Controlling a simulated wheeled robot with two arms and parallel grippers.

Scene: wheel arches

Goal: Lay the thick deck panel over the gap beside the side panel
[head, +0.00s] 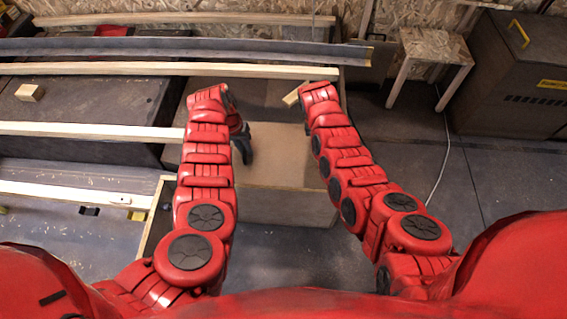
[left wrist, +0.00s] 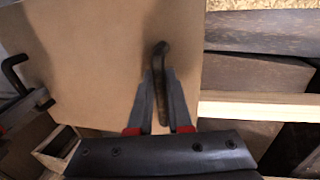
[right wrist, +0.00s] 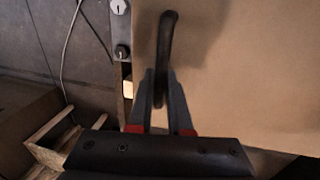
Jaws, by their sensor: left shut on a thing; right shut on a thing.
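A broad tan board, which looks like the deck panel (head: 285,155), is in front of me between my arms. It fills much of the left wrist view (left wrist: 95,45) and the right wrist view (right wrist: 240,70). My left gripper (head: 243,143) is shut on a black handle (left wrist: 161,52) on the panel. My right gripper (right wrist: 160,98) is shut on a second black handle (right wrist: 168,40) near the panel's edge; in the head view my right arm hides it. I cannot tell the side panel or the gap apart with certainty, nor whether the panel touches what is beneath it.
Pale timber beams (head: 90,131) run across dark blocks (head: 85,108) at left. A long grey rail (head: 180,48) lies behind. A small wood block (head: 30,92) rests at far left. A wooden stool (head: 435,48) and dark cabinet (head: 515,75) stand back right. The right floor (head: 500,185) is clear.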

